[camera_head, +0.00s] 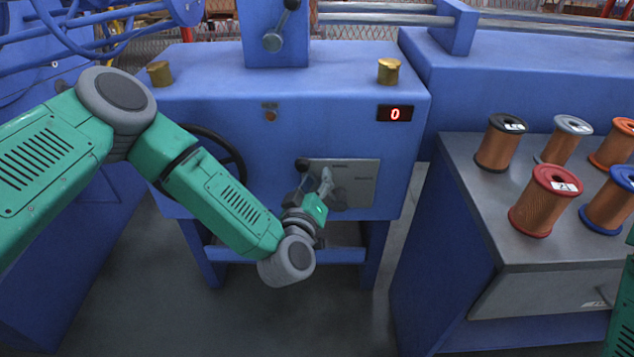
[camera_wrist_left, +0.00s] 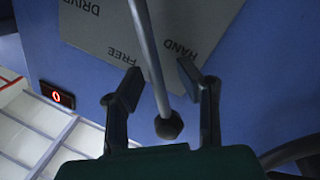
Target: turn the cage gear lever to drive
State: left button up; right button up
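The gear lever (camera_wrist_left: 149,50) is a grey rod with a dark knob, in front of a grey plate (camera_wrist_left: 110,30) marked DRIVE, FREE and HAND in the left wrist view. The plate also shows in the head view (camera_head: 362,182), on the front of the blue machine. My left gripper (camera_wrist_left: 160,79) is open, its two dark fingers on either side of the rod, with clear gaps. The knob lies between the fingers, near the palm. In the head view the left gripper (camera_head: 318,186) is at the plate's left side and partly covers it. My right gripper is out of view.
A red display (camera_head: 395,114) reads 0. A dark handwheel (camera_head: 232,153) is partly behind my left arm. Another lever (camera_head: 273,42) is on the blue column above. Several wire spools (camera_head: 540,205) stand on a grey-topped bench (camera_head: 470,180) at right.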

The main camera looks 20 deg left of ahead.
pick_arm(q)
grip_shut()
